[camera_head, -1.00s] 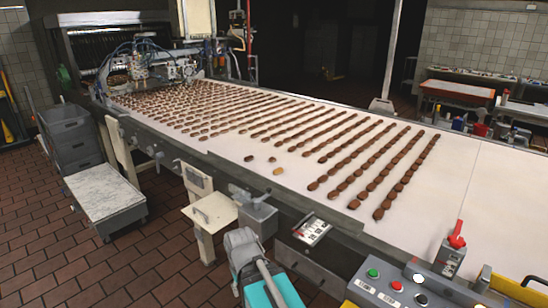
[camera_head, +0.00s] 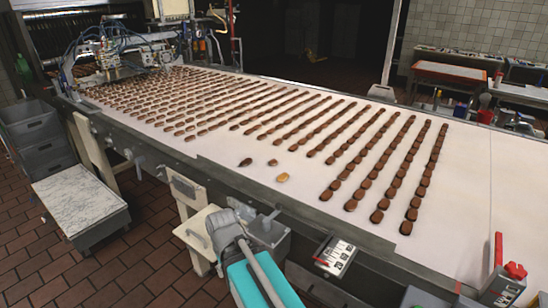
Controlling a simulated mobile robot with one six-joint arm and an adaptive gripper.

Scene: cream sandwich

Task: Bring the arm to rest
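My arm shows at the bottom of the head view, a grey joint with a teal link, in front of the conveyor's near side. My gripper is not in view, so I cannot see its fingers or whether it holds anything. The white conveyor belt (camera_head: 455,195) carries many rows of brown cookies (camera_head: 340,160). Three pieces lie apart near the belt's front edge: a dark one (camera_head: 245,162), a brown one (camera_head: 272,162) and a lighter tan one (camera_head: 282,178).
A metal rail with a grey box (camera_head: 268,232) and a small panel (camera_head: 335,255) runs along the belt's front. A red-topped device (camera_head: 505,285) is at the lower right. Grey crates (camera_head: 35,135) and a marble-topped cart (camera_head: 80,195) stand left. Brick-tiled floor (camera_head: 130,265) is open below.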

